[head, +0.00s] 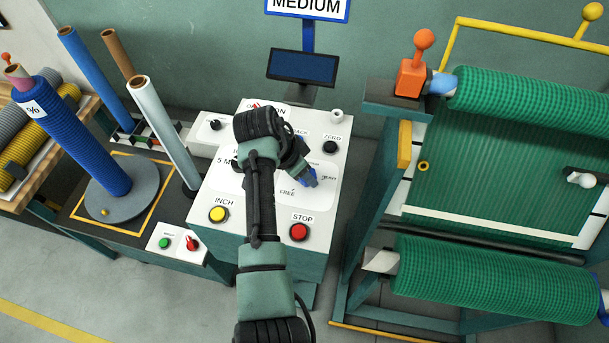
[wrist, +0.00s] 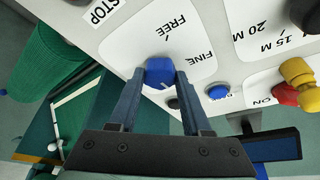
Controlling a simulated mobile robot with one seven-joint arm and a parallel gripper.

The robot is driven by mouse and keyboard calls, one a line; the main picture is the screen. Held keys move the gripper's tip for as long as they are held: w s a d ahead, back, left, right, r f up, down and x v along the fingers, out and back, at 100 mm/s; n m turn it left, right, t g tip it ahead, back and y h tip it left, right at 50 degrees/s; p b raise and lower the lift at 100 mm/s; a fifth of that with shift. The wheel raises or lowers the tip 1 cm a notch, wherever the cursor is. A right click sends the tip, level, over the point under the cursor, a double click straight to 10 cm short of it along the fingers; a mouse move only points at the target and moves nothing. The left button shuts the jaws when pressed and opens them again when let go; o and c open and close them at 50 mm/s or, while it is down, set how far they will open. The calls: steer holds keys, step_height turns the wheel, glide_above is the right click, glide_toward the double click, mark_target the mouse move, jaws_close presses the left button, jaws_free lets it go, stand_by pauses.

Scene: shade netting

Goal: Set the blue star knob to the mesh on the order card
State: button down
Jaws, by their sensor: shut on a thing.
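The order card (head: 306,6) at the top of the head view reads MEDIUM; its upper edge is cut off. The blue star knob (wrist: 159,70) sits on the white panel, with FREE and FINE printed near it in the wrist view. My gripper (wrist: 160,82) is shut on the knob, one finger on each side. In the head view my gripper (head: 306,178) is over the panel's right part and hides most of the knob. I cannot tell which label the knob points to.
A red STOP button (head: 299,232) and a yellow INCH button (head: 218,214) are on the panel's front. A black ZERO button (head: 330,147) is behind the knob. A green netting roll (head: 490,280) is on the frame at right; a blue roll (head: 72,135) stands at left.

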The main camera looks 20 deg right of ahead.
steer(key=shift+m+b, duration=0.4)
steer(key=shift+m, duration=0.2)
steer(key=shift+c, duration=1.8)
jaws_free()
steer(key=w+b+v, duration=0.1)
steer(key=b+v, duration=0.1)
steer(key=v, duration=1.1)
steer(key=shift+s+b, duration=0.3)
steer(key=shift+b, duration=0.1)
steer(key=shift+a, duration=0.1)
